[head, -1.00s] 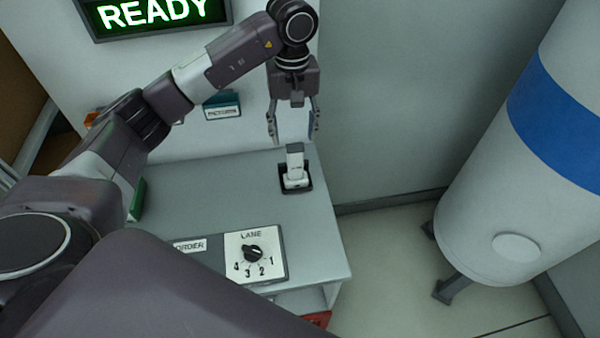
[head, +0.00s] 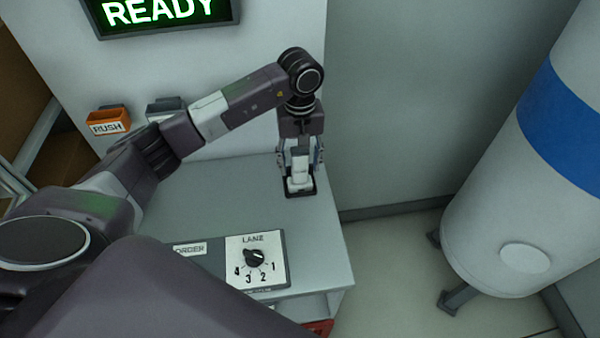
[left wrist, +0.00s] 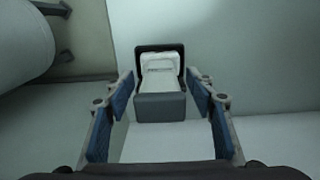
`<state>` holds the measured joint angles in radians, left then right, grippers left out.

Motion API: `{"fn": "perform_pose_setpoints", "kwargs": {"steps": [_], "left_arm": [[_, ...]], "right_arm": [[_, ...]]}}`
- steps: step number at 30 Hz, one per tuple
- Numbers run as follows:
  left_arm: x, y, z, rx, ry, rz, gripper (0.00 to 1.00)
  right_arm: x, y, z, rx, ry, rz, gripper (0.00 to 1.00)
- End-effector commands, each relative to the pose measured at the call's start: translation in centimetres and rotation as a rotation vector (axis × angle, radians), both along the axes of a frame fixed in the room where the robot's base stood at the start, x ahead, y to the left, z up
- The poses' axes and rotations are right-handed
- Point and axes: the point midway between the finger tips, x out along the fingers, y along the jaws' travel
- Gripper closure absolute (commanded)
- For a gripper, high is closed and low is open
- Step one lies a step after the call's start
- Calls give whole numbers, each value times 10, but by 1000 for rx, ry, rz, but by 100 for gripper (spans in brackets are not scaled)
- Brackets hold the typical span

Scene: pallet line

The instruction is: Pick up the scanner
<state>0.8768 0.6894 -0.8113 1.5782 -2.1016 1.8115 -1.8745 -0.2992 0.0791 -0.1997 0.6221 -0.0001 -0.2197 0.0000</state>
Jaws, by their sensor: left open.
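The scanner (head: 300,177) is white with a grey top end and stands upright in a small black holder (head: 287,192) on the grey table. My left gripper (head: 301,165) has come down over it from above. Its fingers are open, one on each side of the scanner's upper part. In the left wrist view the scanner (left wrist: 160,106) lies between the blue finger pads of the gripper (left wrist: 161,100), with a gap visible on both sides. The holder (left wrist: 139,55) shows behind it. My right gripper is not in view.
A lane dial (head: 254,258) and an order label (head: 190,249) are on a panel at the table's front. An orange rush bin (head: 108,122) and a READY sign (head: 160,14) are on the wall. A white tank (head: 510,190) stands to the right, past floor space.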

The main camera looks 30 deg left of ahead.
Motion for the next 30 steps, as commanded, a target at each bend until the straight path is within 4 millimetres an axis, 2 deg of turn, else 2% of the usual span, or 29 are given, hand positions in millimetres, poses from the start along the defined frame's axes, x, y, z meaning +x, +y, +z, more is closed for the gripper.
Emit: {"fn": "perform_pose_setpoints", "kwargs": {"steps": [1,6,13,27,30], "left_arm": [[-2,-1,-4,-1,6,0,49],[-1,0,-21,-1,1,0,49],[0,0,-24,1,-2,-1,49],[0,0,-23,1,-1,-1,100],[0,0,-23,0,-2,-1,100]], "right_arm": [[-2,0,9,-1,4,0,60],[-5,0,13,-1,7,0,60],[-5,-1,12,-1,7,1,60],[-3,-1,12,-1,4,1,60],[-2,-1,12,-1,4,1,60]]}}
